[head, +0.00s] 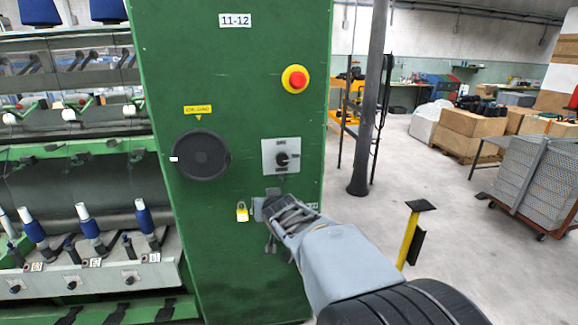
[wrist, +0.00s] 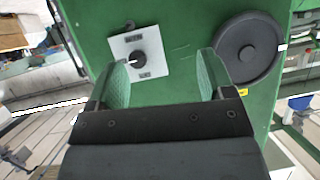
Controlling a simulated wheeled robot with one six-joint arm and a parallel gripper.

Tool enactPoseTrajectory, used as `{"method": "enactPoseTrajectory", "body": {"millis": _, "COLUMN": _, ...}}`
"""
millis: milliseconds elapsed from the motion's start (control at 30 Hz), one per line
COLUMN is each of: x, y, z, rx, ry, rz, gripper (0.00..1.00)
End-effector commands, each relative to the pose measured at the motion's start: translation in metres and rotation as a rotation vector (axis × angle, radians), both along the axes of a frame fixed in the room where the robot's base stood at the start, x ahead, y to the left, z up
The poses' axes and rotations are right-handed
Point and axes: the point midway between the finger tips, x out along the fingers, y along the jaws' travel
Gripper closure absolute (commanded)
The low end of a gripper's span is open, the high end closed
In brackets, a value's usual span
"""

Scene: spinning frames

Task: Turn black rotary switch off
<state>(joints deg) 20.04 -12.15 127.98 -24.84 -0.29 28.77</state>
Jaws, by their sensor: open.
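The black rotary switch (head: 281,159) sits on a square grey plate (head: 268,146) on the front of a green cabinet (head: 235,60). Its white mark points right in the head view. In the wrist view the switch (wrist: 137,59) shows at the upper left with its mark pointing left, as that view is turned over. My gripper (head: 268,208) is just below the plate in the head view. In the wrist view my gripper (wrist: 163,76) is open, with green-faced fingers apart and nothing between them. The switch is not between the fingers and appears apart from them.
A large black handwheel (head: 201,155) sits left of the switch. A red stop button (head: 295,79) on yellow is above it. A yellow post (head: 408,236) stands at right. The floor beyond has free room.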

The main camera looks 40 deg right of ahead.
Motion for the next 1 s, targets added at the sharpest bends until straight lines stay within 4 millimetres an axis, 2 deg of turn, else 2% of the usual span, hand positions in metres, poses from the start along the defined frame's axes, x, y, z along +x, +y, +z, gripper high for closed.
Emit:
{"method": "enactPoseTrajectory", "body": {"millis": 33, "x": 0.011, "y": -0.025, "z": -0.001, "rx": -0.021, "ry": -0.071, "rz": -0.034, "gripper": 0.25}}
{"method": "enactPoseTrajectory", "body": {"millis": 100, "x": 0.023, "y": -0.051, "z": 0.007, "rx": -0.04, "ry": -0.179, "rz": -0.057, "gripper": 0.25}}
{"method": "enactPoseTrajectory", "body": {"millis": 200, "x": 0.033, "y": -0.078, "z": 0.015, "rx": -0.057, "ry": -0.298, "rz": -0.066, "gripper": 0.25}}
{"method": "enactPoseTrajectory", "body": {"millis": 300, "x": 0.037, "y": -0.096, "z": 0.021, "rx": -0.071, "ry": -0.38, "rz": -0.065, "gripper": 0.25}}
{"method": "enactPoseTrajectory", "body": {"millis": 467, "x": 0.048, "y": -0.11, "z": 0.027, "rx": -0.079, "ry": -0.44, "rz": -0.059, "gripper": 0.25}}
{"method": "enactPoseTrajectory", "body": {"millis": 567, "x": 0.061, "y": -0.117, "z": 0.028, "rx": -0.08, "ry": -0.448, "rz": -0.057, "gripper": 0.25}}
{"method": "enactPoseTrajectory", "body": {"millis": 1000, "x": 0.136, "y": -0.146, "z": 0.029, "rx": -0.08, "ry": -0.447, "rz": -0.057, "gripper": 0.25}}
